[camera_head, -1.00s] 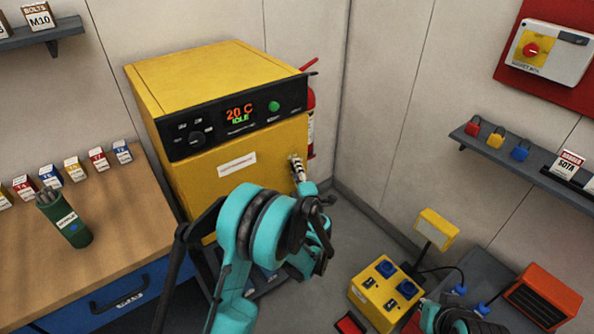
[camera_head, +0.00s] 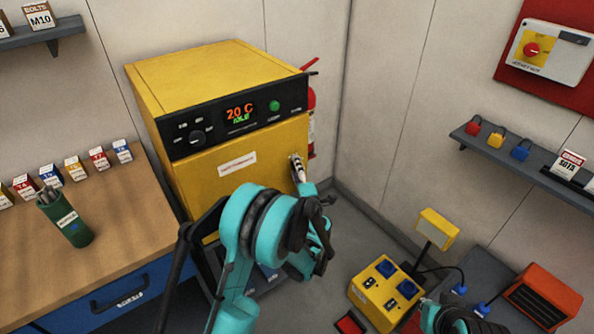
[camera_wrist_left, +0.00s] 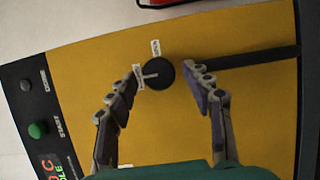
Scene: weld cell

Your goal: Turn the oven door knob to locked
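The oven (camera_head: 225,160) is a yellow cabinet with a black control panel; its display reads 20 C IDLE. In the left wrist view the black round door knob (camera_wrist_left: 160,75) sits on the yellow door, its pale pointer mark aimed left, toward one small label (camera_wrist_left: 138,76). A second small label (camera_wrist_left: 155,47) is above the knob; I cannot read either. My left gripper (camera_wrist_left: 163,75) is open, with one finger on each side of the knob; contact is unclear. In the head view this gripper (camera_head: 298,164) is at the door's right side and hides the knob.
A dark bar (camera_wrist_left: 250,57) runs right from near the knob. A red extinguisher (camera_head: 311,115) stands behind the oven's right side. A wooden bench (camera_head: 120,220) with a green tin (camera_head: 68,222) is left. A yellow socket box (camera_head: 385,292) is at lower right.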

